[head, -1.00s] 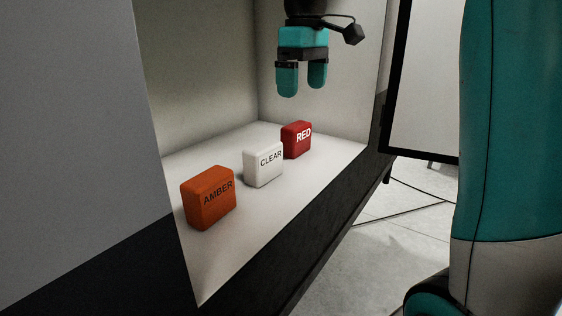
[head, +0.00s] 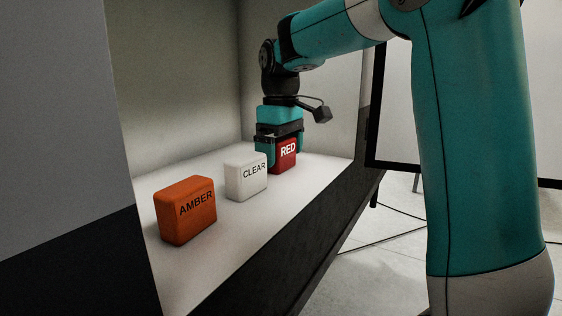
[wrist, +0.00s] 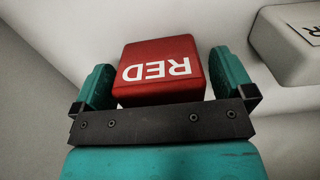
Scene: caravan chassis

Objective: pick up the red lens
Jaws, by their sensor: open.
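The red lens (head: 284,157) is a red block lettered RED, standing on the white shelf floor at the far end of a row. My gripper (head: 279,157) is lowered over it, pointing down, with a finger on either side. In the wrist view the red lens (wrist: 160,68) sits between the two teal fingers of my gripper (wrist: 162,85). The block's lower part is partly hidden by the gripper's dark bar.
The white CLEAR block (head: 246,176) stands just left of the red lens and shows close to the right finger in the wrist view (wrist: 290,45). The orange AMBER block (head: 186,211) is nearer the front. Pale walls (head: 180,90) enclose the back.

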